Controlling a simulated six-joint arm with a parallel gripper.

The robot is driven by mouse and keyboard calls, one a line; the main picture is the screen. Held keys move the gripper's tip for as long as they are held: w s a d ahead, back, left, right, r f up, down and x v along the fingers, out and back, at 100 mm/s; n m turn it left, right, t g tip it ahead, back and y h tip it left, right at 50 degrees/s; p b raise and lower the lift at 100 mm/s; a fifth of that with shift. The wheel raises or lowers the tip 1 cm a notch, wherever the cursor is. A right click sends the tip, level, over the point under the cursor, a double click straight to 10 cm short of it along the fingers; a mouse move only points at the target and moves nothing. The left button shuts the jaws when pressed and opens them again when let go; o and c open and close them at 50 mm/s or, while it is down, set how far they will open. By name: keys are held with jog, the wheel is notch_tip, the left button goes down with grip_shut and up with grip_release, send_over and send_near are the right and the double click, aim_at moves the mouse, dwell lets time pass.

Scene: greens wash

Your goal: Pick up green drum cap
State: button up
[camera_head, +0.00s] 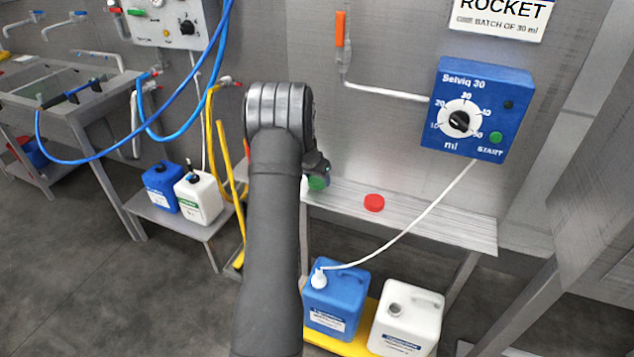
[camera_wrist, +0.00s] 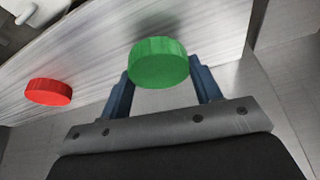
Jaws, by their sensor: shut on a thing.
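The green drum cap (camera_wrist: 158,62) is a ribbed round cap held between the two blue fingers of my gripper (camera_wrist: 164,82) in the wrist view. In the head view the green cap (camera_head: 318,183) shows just beside my wrist, at the left end of the metal shelf, partly hidden by my gripper (camera_head: 317,170). My gripper is shut on the cap. I cannot tell for sure whether the cap is clear of the shelf.
A red cap (camera_head: 374,203) lies on the metal shelf (camera_head: 440,226). A blue drum (camera_head: 336,300) with a white hose and an uncapped white drum (camera_head: 405,322) stand below it. A blue dosing box (camera_head: 478,110) hangs on the wall.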

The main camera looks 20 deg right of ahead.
notch_tip(320, 180, up, 2)
jog(key=shift+r, duration=0.1)
jog(key=s+d+r, duration=0.6)
jog(key=s, duration=0.3)
jog(key=s+a+f+n+t+y, duration=0.1)
jog(key=a+f+n, duration=0.3)
jog(key=a, duration=0.7)
jog(key=s+a+f+n+y, duration=0.15)
jog(key=a+f, duration=0.35)
jog(key=a, duration=0.5)
jog(key=a+f+n+t+y, duration=0.1)
jog(key=a+f+n, duration=0.3)
jog(key=a, duration=0.7)
jog(key=s+d+f+m+h, duration=0.1)
jog(key=s+d+f+m, duration=0.1)
jog(key=d+f, duration=0.5)
jog(key=s+d+f+m+g+h, duration=0.1)
jog(key=s+d+f+m, duration=0.15)
jog(key=d, duration=0.85)
jog(key=s+d+f+m+h, duration=0.1)
jog(key=s+d+f, duration=0.3)
jog(key=d, duration=0.5)
jog(key=s+d+f+m+g, duration=0.1)
jog(key=s+d+f+m, duration=0.3)
jog(key=s+d+f, duration=0.8)
jog(key=s+d, duration=0.2)
jog(key=d, duration=0.1)
jog(key=shift+s+d, duration=0.15)
jog(key=shift+s, duration=0.2)
